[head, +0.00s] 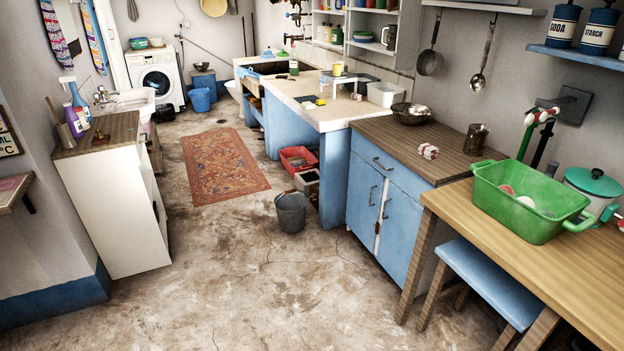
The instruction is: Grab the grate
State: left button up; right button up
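I cannot make out a grate for certain in the head view. A pale stone-topped unit (312,112) with blue sides stands along the right wall, with small yellow and dark items (313,101) on its top. A dark basin (268,66) lies behind it; its inside is too small to read. Neither of my grippers is in view.
A wooden table (505,255) with a green tub (525,200) stands at right, a blue stool (490,280) partly under it. A blue cabinet (378,205), grey bucket (291,212) and red crate (298,158) follow. The floor in front is clear up to the rug (222,165).

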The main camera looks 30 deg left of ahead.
aim_at(310, 177)
jog(key=u, duration=0.9)
jog(key=i+j+u, duration=0.3)
jog(key=i, duration=0.35)
jog(key=i+u, duration=0.3)
jog(key=i, duration=4.75)
jog(key=i+j+z, duration=0.1)
jog(key=i+z, duration=0.15)
jog(key=i, duration=0.25)
jog(key=i+j+z, duration=0.25)
jog(key=i, duration=0.2)
jog(key=i+j+z, duration=0.25)
jog(key=i, duration=0.2)
jog(key=l, duration=0.1)
